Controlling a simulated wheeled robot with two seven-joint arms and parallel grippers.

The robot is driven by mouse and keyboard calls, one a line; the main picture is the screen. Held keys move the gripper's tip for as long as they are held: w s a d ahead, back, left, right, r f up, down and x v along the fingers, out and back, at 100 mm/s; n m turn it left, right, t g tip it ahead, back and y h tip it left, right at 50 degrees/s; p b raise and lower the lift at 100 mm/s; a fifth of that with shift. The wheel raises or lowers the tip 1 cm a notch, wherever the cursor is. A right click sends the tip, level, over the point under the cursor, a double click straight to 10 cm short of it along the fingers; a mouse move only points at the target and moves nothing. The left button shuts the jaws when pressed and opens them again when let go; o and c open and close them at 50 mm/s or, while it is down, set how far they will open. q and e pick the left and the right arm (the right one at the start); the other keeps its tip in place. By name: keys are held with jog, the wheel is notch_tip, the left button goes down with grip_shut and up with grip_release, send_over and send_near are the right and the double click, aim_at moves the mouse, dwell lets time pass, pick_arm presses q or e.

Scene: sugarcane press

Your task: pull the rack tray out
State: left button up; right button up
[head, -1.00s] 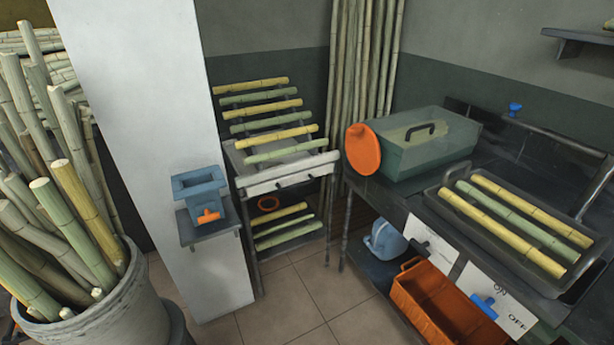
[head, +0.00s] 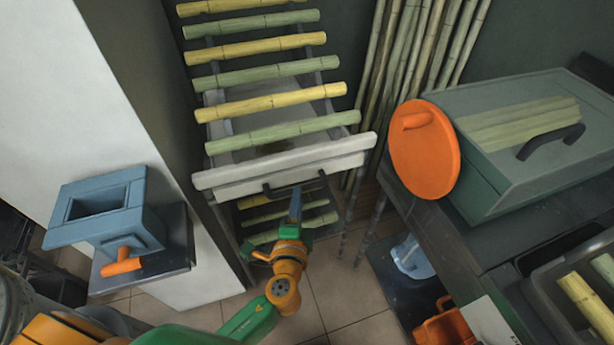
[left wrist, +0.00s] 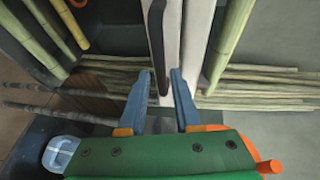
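The rack tray (head: 232,180) is a pale grey drawer-like tray in the sugarcane rack, in the middle of the head view. Its front carries a dark bar handle (head: 268,188). In the left wrist view the tray front (left wrist: 196,35) and the handle (left wrist: 156,35) run top to bottom. My left gripper (head: 296,192) reaches up to the handle from below. Its blue fingers (left wrist: 160,84) are apart, with the handle's near end between or just beyond their tips. I cannot tell whether they touch it. My right gripper is not in view.
A blue hopper (head: 105,212) with an orange tap stands on a wall shelf at left. Open floor (head: 345,285) lies below.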

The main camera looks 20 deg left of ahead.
pick_arm(q)
jog(key=x, duration=0.4)
jog(key=shift+w+a, duration=0.1)
jog(key=shift+w, duration=0.1)
jog(key=shift+s, duration=0.1)
grip_shut()
dwell(1.1)
